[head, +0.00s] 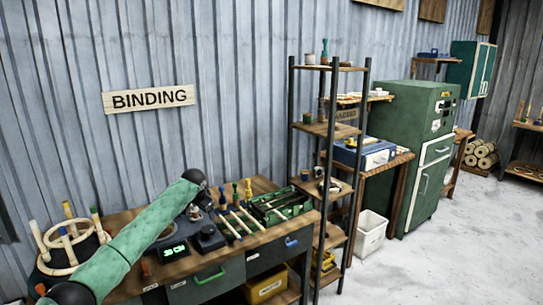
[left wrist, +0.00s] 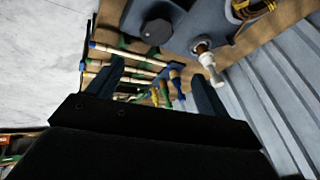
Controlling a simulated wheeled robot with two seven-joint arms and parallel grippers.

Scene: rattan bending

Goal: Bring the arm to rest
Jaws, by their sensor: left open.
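My left arm, in a green sleeve, reaches in from the lower left of the head view over the workbench (head: 262,244). Its dark left gripper (head: 207,202) hangs over the bench, small and hard to make out against the dark tools. In the left wrist view the two fingers of the left gripper (left wrist: 156,78) stand wide apart with nothing held between them. Beyond them lie several thin rods with coloured ends (left wrist: 130,62), apart from the fingers as far as I can tell. My right gripper is not in view.
A dark unit with a green display (head: 173,251) stands on the bench below my arm. A green tray (head: 280,207) sits to its right, and a ring holder with upright sticks (head: 72,243) to its left. A tall shelf rack (head: 330,130) stands beyond the bench. The floor (head: 440,255) at right is clear.

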